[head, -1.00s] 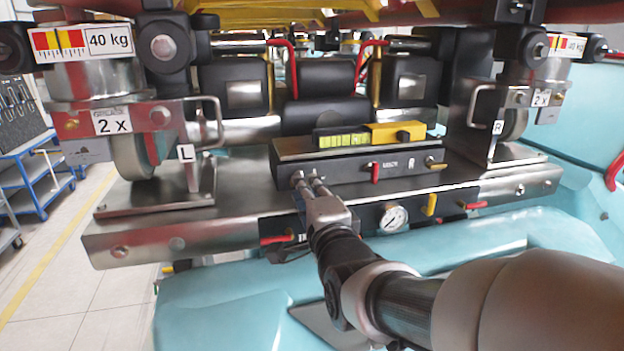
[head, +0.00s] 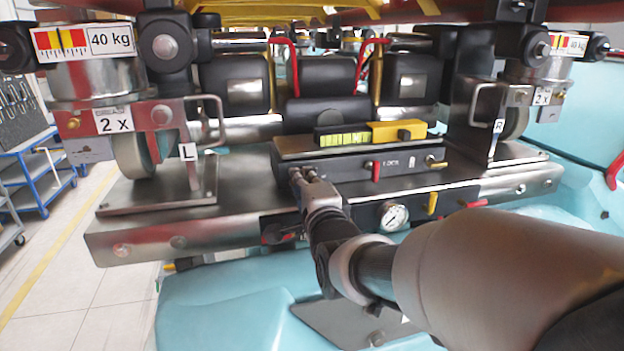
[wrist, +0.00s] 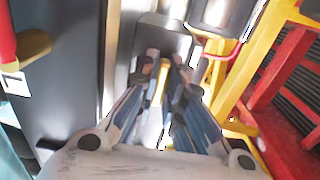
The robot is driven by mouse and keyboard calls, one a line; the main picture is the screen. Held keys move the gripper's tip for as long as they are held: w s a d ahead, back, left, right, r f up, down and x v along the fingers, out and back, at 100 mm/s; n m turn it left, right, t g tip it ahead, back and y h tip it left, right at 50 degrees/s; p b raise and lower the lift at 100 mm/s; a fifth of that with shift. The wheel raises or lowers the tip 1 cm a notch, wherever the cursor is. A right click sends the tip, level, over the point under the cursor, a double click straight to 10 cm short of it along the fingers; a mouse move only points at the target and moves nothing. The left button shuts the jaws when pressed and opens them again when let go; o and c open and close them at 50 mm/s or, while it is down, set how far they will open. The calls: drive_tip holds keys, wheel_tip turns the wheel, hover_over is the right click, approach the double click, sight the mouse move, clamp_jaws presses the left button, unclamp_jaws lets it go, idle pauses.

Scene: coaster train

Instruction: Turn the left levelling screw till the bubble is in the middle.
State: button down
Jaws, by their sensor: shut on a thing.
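The black levelling block (head: 345,167) stands on the steel crossbeam, with a spirit level (head: 398,131) on top. The level's yellow-green vial (head: 343,139) faces me with dark marks; I cannot make out where its bubble is. My gripper (head: 302,175) is at the left end of the block's front face, shut on the left levelling screw, which its fingers mostly hide. In the wrist view my gripper (wrist: 165,72) has its fingertips close together against the dark block. A brass-coloured screw (head: 434,162) shows at the block's right end.
A red lever (head: 376,171) marked LOCK sits on the block's front. A pressure gauge (head: 394,216) and a yellow lever (head: 432,204) are below it. Plates marked L (head: 188,152) and R (head: 499,126) flank the block. Red and yellow bars run overhead.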

drive_tip(key=shift+n+b, duration=0.4)
drive_tip(key=shift+b, duration=0.2)
drive_tip(key=n+b, duration=0.1)
drive_tip(key=b, duration=0.1)
drive_tip(key=n+b, duration=0.2)
drive_tip(key=shift+f+n+b, duration=0.2)
drive_tip(key=shift+n+b, duration=0.1)
drive_tip(key=n+b, duration=0.3)
drive_tip(key=shift+r+n, duration=0.1)
drive_tip(key=shift+n, duration=0.3)
drive_tip(key=n+b, duration=0.2)
drive_tip(key=n, duration=0.1)
drive_tip(key=shift+b, duration=0.4)
drive_tip(key=shift+r+n+b, duration=0.15)
drive_tip(key=shift+n+b, duration=0.6)
drive_tip(key=shift+n, duration=1.05)
drive_tip(key=c, duration=2)
unclamp_jaws()
drive_tip(key=shift+o, duration=0.2)
